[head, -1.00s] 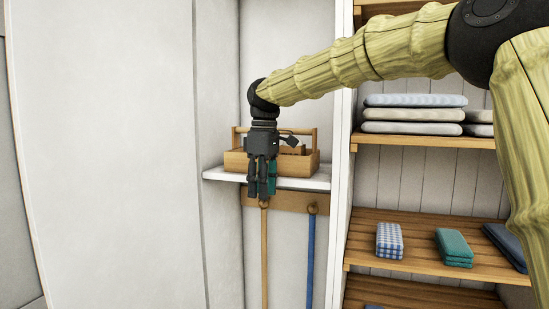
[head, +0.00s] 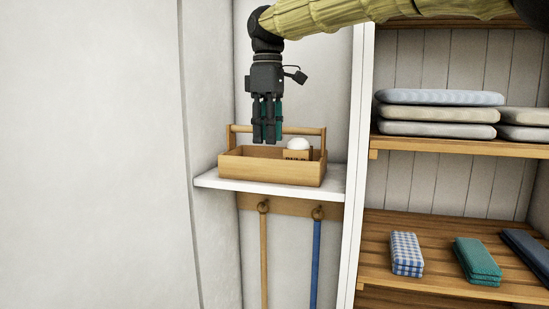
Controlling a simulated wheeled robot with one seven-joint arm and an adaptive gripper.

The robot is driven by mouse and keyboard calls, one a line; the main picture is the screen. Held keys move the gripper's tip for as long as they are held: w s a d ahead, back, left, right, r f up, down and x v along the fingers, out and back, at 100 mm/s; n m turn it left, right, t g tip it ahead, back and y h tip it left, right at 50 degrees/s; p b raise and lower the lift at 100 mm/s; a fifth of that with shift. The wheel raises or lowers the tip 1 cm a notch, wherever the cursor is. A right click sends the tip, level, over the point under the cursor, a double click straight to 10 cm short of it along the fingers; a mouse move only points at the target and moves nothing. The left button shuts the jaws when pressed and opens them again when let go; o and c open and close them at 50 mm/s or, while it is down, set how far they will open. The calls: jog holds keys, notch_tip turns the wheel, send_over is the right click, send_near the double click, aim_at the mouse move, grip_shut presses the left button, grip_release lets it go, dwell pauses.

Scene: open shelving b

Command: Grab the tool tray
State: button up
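The tool tray (head: 262,169) is a light wooden box with a round bar handle across its top. It rests on a small white shelf (head: 275,187) in the wall niche. A white rounded item (head: 299,144) and a small brown item (head: 297,155) show inside it. My gripper (head: 267,138) points straight down, with its fingertips in front of or over the tray's handle; the exact depth cannot be told. The tray sits level on the shelf.
Wooden shelving at the right holds folded grey cloths (head: 437,112), a blue checked cloth (head: 406,254) and a green cloth (head: 477,260). A white upright post (head: 359,150) stands between niche and shelving. Two poles, tan (head: 264,260) and blue (head: 315,265), hang below the tray's shelf.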

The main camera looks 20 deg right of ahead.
aim_at(266, 159)
jog(key=w+f+p, duration=0.1)
jog(key=w+f, duration=0.2)
jog(key=shift+f, duration=0.1)
jog(key=shift+s+f+p, duration=0.2)
jog(key=shift+f+p, duration=0.1)
jog(key=shift+p, duration=0.15)
notch_tip(266, 159, down, 3)
jog(key=shift+s+d+f+p, duration=0.1)
jog(key=shift+d+p, duration=0.05)
jog(key=shift+p, duration=0.65)
jog(key=shift+w+f, duration=0.2)
jog(key=shift+s+r, duration=0.1)
jog(key=shift+s, duration=0.15)
jog(key=shift+s+r, duration=0.1)
jog(key=shift+s, duration=0.05)
jog(key=c, duration=0.6)
grip_shut()
